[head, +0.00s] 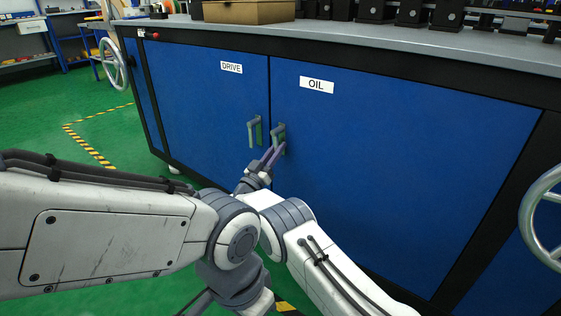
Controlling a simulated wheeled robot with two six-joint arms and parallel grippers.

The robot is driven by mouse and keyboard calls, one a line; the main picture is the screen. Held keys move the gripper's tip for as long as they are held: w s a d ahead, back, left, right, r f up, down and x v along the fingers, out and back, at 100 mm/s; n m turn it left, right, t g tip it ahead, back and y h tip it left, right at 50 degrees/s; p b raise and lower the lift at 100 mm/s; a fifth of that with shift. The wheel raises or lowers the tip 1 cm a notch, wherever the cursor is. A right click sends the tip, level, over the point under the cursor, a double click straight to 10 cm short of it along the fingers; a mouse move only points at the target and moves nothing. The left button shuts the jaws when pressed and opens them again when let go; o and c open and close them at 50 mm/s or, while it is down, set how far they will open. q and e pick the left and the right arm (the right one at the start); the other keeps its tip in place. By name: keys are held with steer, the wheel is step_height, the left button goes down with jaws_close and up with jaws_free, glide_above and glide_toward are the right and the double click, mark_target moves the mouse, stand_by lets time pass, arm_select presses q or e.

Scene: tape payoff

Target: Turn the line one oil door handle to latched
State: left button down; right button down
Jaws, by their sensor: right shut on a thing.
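The oil door (400,150) is a blue panel with a white OIL label (316,85), and it looks closed. Its grey lever handle (278,130) is at the door's left edge, with the lever hanging downward over a greenish plate. My right gripper (276,150) is at the lower part of this handle and shut on it. The fingers hide part of the lever, so its exact angle is hard to tell. My left arm comes in from the left, but its gripper does not show.
The drive door (205,100) is just left, with a similar handle (252,133) pointing down close to my right gripper. A handwheel (543,220) is at the right edge, another (112,65) at the left end. A grey worktop (400,38) carries a box (250,11).

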steer(key=shift+w+a+f+m+g+h+b, duration=0.15)
steer(key=shift+a+m+h+b, duration=0.1)
steer(key=shift+m+b, duration=0.3)
steer(key=shift+w+a+f+m+g+h+b, duration=0.15)
steer(key=shift+m+h+b, duration=0.1)
steer(key=shift+m+b, duration=0.25)
arm_select(q)
steer(key=f, duration=0.1)
steer(key=w+f, duration=0.1)
steer(key=f, duration=0.1)
steer(key=shift+f, duration=0.3)
arm_select(e)
steer(key=shift+a+r+m, duration=0.1)
steer(key=shift+r+m, duration=0.05)
steer(key=shift+m, duration=0.3)
arm_select(q)
steer(key=shift+b, duration=0.3)
arm_select(e)
steer(key=shift+r, duration=0.1)
steer(key=c, duration=0.8)
jaws_free()
